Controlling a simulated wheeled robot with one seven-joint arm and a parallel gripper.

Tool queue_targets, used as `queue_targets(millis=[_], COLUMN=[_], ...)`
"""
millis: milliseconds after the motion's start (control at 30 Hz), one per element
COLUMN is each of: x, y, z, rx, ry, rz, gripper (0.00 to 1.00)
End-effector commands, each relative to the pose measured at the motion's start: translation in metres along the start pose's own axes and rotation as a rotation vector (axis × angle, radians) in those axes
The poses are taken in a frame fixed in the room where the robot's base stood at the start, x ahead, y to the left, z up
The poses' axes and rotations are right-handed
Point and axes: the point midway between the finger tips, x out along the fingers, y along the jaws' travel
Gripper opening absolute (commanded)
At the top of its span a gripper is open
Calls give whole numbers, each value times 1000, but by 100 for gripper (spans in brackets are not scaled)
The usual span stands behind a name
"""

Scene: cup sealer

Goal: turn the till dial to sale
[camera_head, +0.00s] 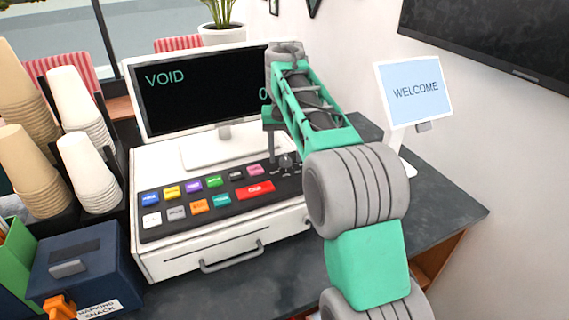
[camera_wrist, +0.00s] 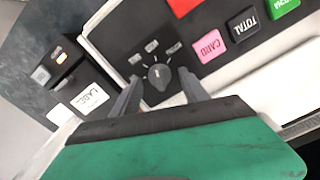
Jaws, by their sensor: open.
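The till (camera_head: 160,172) is a white register with a key panel, and its screen (camera_head: 205,95) reads "VOID". The till dial (camera_wrist: 158,78) is a dark round knob on the dark panel in the wrist view, with several small pale labels arced beyond it, too small to read. A pale mark shows on the knob. My gripper (camera_wrist: 160,75) is open, with one dark finger on each side of the dial. I cannot tell whether the fingers touch it. In the head view my arm partly hides the dial area at the panel's right end.
Coloured keys, such as the pink "CARD" key (camera_wrist: 211,46) and black "TOTAL" key (camera_wrist: 243,24), lie beside the dial. The "WELCOME" display (camera_head: 415,90) stands at right. Cup stacks (camera_head: 85,170) and a dark blue box (camera_head: 90,265) stand at left. The counter's right side (camera_head: 445,215) is clear.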

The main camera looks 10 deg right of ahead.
Motion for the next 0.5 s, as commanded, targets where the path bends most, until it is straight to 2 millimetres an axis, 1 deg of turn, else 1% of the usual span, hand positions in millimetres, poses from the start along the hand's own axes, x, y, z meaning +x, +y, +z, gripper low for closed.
queue_targets(millis=[33,233,500], x=[2,0,0], y=[0,-1,-1], z=[0,0,0], rx=[0,-2,-3], ry=[2,1,1], rz=[0,0,0], gripper=[52,51,29])
